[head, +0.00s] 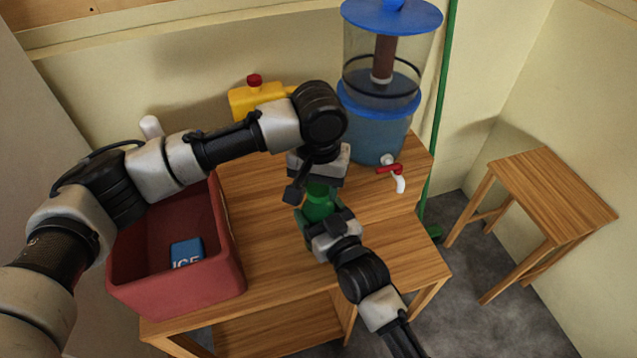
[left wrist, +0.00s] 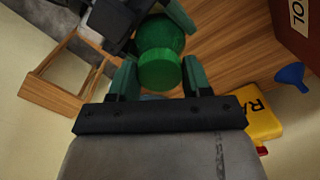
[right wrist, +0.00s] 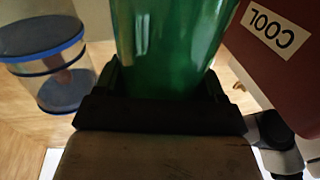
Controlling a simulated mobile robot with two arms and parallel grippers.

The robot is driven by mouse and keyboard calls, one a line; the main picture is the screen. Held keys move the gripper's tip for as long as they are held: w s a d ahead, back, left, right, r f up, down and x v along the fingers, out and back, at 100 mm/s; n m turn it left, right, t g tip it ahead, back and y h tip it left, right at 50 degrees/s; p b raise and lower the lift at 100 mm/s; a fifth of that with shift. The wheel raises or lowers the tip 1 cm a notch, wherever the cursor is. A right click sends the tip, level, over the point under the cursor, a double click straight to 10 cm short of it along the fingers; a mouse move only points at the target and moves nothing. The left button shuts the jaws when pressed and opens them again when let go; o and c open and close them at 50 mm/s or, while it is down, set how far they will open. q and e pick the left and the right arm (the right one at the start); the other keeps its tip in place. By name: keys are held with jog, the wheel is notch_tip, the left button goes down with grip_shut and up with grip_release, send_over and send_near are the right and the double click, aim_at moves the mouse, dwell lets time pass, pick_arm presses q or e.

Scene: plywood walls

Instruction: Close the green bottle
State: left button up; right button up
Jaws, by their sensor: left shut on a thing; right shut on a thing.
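The green bottle (head: 318,203) is upright over the wooden table, mostly hidden between my two grippers in the head view. My right gripper (head: 322,224) is shut on its body from the front, and the green body (right wrist: 170,45) fills the middle of the right wrist view. My left gripper (head: 317,182) comes from above. In the left wrist view its fingers (left wrist: 161,80) are shut on the lighter green cap (left wrist: 158,72), which lines up with the bottle body (left wrist: 160,35). I cannot tell whether the cap is fully seated.
A red cool box (head: 172,290) with a blue ice pack (head: 187,254) stands left on the wooden table (head: 275,270). A yellow canister (head: 250,101) and a blue-lidded water dispenser (head: 375,135) with a tap stand behind. A blue funnel (left wrist: 291,77) lies nearby. A small side table (head: 555,195) is right.

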pick_arm(q)
jog(key=m, duration=1.1)
jog(key=shift+m, duration=0.3)
jog(key=m, duration=0.5)
jog(key=shift+m, duration=0.4)
jog(key=m, duration=0.3)
jog(key=shift+m, duration=0.4)
jog(key=o, duration=1)
jog(key=shift+r, duration=2.25)
